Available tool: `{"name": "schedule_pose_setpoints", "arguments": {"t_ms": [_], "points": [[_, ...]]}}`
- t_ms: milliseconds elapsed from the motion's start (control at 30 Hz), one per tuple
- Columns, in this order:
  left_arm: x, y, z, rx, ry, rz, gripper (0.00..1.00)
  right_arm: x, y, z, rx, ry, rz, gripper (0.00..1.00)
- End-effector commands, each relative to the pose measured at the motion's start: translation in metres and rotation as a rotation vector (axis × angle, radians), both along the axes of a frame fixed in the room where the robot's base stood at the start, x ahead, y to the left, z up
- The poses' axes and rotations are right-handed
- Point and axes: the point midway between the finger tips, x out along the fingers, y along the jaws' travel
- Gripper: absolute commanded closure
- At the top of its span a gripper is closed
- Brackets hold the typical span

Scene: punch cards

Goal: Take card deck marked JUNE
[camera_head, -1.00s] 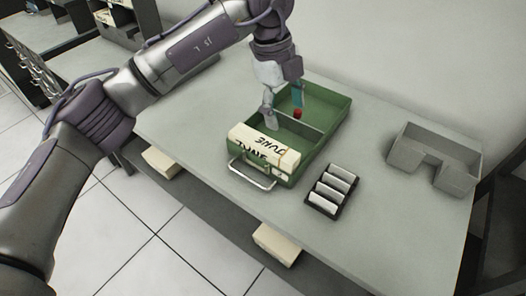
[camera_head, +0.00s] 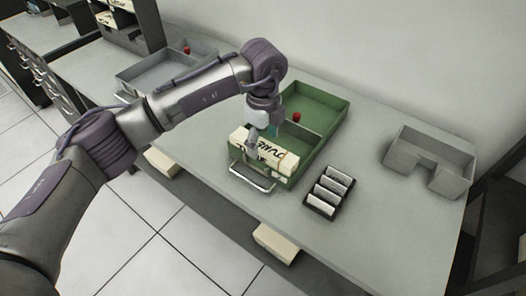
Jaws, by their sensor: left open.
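The card deck marked JUNE (camera_head: 278,158) is a cream block with black lettering. It lies in the front compartment of a green tray (camera_head: 333,125) that has a metal handle at its front. My left gripper (camera_head: 258,142) is open and points down over the deck, with a finger in front of the deck's left part. I cannot tell whether the fingers touch it. My right gripper is not in view.
A red knob (camera_head: 296,117) shows inside the green tray. A black rack with several white rolls (camera_head: 329,192) stands to the right, and a grey open box (camera_head: 432,160) farther right. A grey tray (camera_head: 150,72) lies behind my arm.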

Motion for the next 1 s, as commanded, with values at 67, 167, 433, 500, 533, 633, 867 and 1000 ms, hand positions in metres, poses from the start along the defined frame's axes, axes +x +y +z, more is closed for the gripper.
{"name": "schedule_pose_setpoints", "arguments": {"t_ms": [67,167,433,500,533,633,867,1000], "points": [[0.000,0.000,-0.010,0.001,0.003,0.000,0.27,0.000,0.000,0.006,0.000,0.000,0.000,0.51],[0.000,0.000,-0.019,-0.001,0.001,0.000,0.27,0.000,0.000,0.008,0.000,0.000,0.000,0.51],[0.000,0.000,-0.023,-0.001,-0.001,0.000,0.29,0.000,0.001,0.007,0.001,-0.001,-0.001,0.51],[0.000,0.000,-0.023,-0.001,-0.001,0.000,0.40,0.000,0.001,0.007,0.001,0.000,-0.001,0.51],[0.000,0.000,-0.023,-0.001,-0.001,0.000,0.45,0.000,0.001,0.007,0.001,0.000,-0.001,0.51],[0.000,0.000,-0.023,-0.001,-0.001,0.000,0.62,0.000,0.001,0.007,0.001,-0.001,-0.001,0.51],[0.000,0.000,-0.023,-0.001,-0.001,0.000,1.00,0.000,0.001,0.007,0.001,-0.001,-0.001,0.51],[0.001,0.000,-0.021,-0.002,-0.003,0.000,1.00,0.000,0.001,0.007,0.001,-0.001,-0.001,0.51]]}}
